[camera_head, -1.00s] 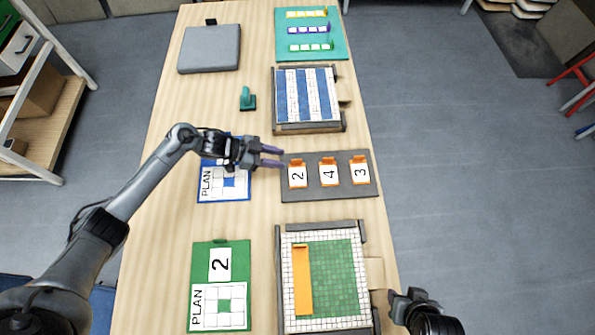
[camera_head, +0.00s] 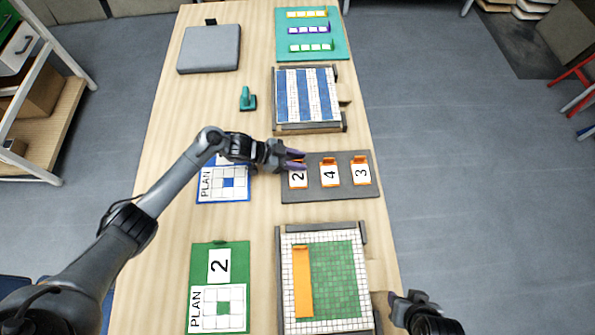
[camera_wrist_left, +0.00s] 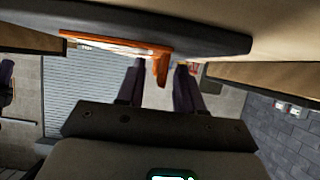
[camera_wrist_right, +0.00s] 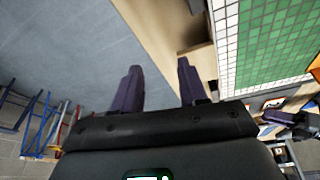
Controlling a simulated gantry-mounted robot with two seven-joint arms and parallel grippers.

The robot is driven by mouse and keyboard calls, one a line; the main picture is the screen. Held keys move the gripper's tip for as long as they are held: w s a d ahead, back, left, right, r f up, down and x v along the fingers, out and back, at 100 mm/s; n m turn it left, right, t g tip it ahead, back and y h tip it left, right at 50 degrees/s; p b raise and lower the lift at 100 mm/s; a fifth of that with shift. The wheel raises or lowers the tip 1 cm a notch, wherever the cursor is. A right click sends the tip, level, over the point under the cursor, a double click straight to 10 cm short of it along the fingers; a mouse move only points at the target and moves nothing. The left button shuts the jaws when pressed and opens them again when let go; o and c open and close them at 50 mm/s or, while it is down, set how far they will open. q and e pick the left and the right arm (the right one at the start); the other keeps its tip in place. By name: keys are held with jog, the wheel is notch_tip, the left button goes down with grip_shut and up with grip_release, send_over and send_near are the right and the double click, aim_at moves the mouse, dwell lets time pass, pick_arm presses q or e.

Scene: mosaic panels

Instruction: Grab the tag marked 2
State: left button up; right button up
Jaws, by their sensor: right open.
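The tag marked 2 (camera_head: 298,181) is a white card with an orange backing and handle, at the left end of the dark grey rack (camera_head: 330,193). My left gripper (camera_head: 303,160) is over its top edge with purple fingers apart. In the left wrist view an orange handle (camera_wrist_left: 161,70) shows between the two fingertips, with gaps on either side. In the head view the fingers partly hide the handle. My right gripper (camera_wrist_right: 160,75) is open and empty, past the table's right edge near the front.
Tags marked 4 (camera_head: 330,174) and 3 (camera_head: 361,172) stand to the right on the same rack. A blue plan card (camera_head: 210,190) lies left of the rack. A green-and-white mosaic panel (camera_head: 340,280) and a green plan card (camera_head: 220,243) lie nearer the front.

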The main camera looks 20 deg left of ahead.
pick_arm(q)
jog(key=shift+c, duration=0.4)
grip_shut()
jog(key=shift+r, duration=0.1)
